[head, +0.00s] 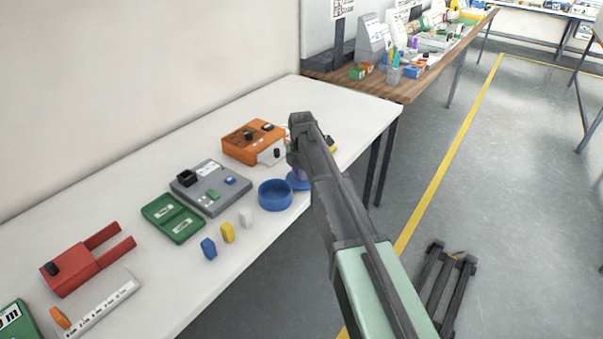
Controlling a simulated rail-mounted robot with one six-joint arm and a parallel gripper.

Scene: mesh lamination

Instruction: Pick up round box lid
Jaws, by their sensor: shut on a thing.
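The round blue box (275,195) stands open on the white table near its front edge. The round box lid (297,182), a blue disc, is just right of the box, close beside it and partly hidden by my arm. My gripper (299,174) is over the lid and shut on it. My arm hides most of the gripper, so the exact grip and any gap between lid and table cannot be seen.
Left of the box are small white, yellow and blue blocks (227,233), a green case (173,218) and a grey device (210,187). An orange device (253,141) stands behind the box. A red forked tool (85,262) lies far left. A wooden table (415,88) stands beyond.

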